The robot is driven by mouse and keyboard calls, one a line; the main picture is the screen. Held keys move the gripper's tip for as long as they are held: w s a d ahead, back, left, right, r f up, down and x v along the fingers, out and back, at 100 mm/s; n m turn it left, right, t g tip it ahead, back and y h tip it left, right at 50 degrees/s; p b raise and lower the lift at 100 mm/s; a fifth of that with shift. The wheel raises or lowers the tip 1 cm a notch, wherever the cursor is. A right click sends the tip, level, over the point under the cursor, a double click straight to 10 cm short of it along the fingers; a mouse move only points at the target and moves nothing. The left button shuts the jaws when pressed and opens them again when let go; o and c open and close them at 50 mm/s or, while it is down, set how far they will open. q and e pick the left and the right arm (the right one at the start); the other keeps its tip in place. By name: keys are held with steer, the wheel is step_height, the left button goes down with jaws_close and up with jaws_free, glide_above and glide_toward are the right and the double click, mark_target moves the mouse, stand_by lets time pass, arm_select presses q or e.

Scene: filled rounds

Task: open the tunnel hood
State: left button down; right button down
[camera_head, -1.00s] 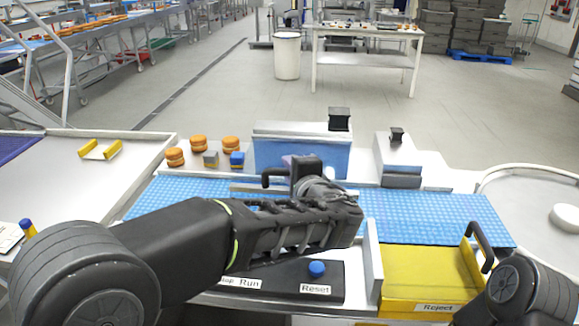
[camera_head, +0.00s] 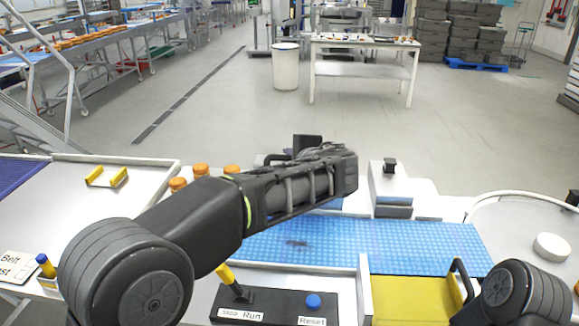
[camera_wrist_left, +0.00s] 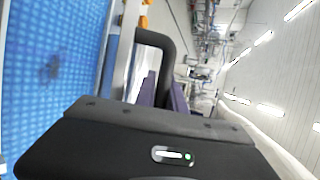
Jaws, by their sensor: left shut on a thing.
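The tunnel hood is mostly hidden behind my left arm in the head view; a small blue patch (camera_head: 331,203) shows below the forearm. My left gripper (camera_head: 284,157) is over the far side of the belt, partly hidden by its own wrist. It is shut on the hood's handle, a curved black bar that shows in the left wrist view (camera_wrist_left: 165,58) just beyond the gripper body. How far the hood is tilted cannot be told. My right gripper is out of view.
The blue belt (camera_head: 420,247) runs across the front, with a small dark patch on it. A control box (camera_head: 275,306) with a yellow lever and blue button stands before it. A yellow reject bin (camera_head: 410,300) is at right. Several orange rounds (camera_head: 201,170) lie behind my arm.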

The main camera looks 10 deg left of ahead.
arm_select(q)
steer(key=shift+w+r, duration=0.3)
steer(key=shift+r, duration=0.05)
steer(key=c, duration=1.7)
jaws_free()
steer(key=shift+f, duration=0.1)
steer(key=shift+s+d+r, duration=0.2)
steer(key=shift+s+d, duration=0.1)
steer(key=shift+s, duration=0.2)
steer(key=b+v, duration=0.2)
steer(key=v, duration=0.4)
steer(key=shift+s+r, duration=0.2)
steer(key=shift+s, duration=0.05)
